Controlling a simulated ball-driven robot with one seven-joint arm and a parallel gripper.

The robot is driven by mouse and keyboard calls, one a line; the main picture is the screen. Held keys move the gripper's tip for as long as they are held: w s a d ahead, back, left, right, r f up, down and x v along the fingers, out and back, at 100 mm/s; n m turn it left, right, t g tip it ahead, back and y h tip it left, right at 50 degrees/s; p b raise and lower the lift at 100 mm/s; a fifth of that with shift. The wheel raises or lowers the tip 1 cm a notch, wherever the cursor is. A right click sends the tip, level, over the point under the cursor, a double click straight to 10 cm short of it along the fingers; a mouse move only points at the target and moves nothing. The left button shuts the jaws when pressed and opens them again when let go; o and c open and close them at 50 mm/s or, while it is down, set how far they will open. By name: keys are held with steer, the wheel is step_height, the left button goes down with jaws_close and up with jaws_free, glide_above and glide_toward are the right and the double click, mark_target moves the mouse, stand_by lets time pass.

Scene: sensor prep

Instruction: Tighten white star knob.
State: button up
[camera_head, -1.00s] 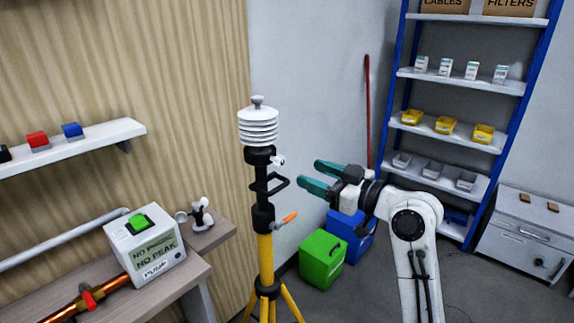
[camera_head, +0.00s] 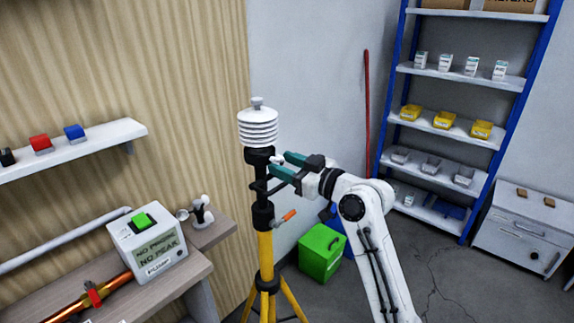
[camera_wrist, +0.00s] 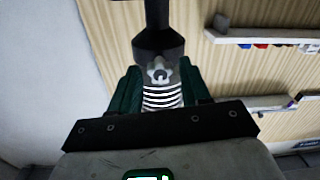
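The white star knob (camera_head: 276,160) sticks out from the black collar (camera_head: 259,156) just under the white stacked-plate sensor shield (camera_head: 258,128) on the yellow and black tripod (camera_head: 265,255). My gripper (camera_head: 281,165) has teal fingers and is open, at the right side of the mast by the knob. In the wrist view the star knob (camera_wrist: 159,75) shows between the two spread fingertips, with a visible gap on each side. The shield's ribbed plates (camera_wrist: 162,97) show below it in that picture, partly framed by the fingers. I cannot tell the remaining distance to the knob.
A green bin (camera_head: 321,253) stands behind on the floor. A bench with a pump box (camera_head: 148,243) is on the left, blue-framed shelving (camera_head: 513,135) on the right.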

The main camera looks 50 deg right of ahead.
steer(key=c, duration=0.8)
steer(key=shift+m, duration=0.4)
steer(key=m+p, duration=0.1)
steer(key=m, duration=0.3)
steer(key=shift+m+p, duration=0.35)
steer(key=shift+m, duration=0.05)
steer(key=m+p, duration=0.3)
steer(key=m, duration=0.2)
steer(key=shift+m, duration=0.3)
steer(key=m+p, duration=0.3)
steer(key=m, duration=0.3)
steer(key=shift+h+p, duration=0.3)
steer(key=shift+p, duration=0.1)
steer(key=m, duration=0.4)
steer(key=shift+f, duration=0.1)
steer(key=shift+m, duration=1.6)
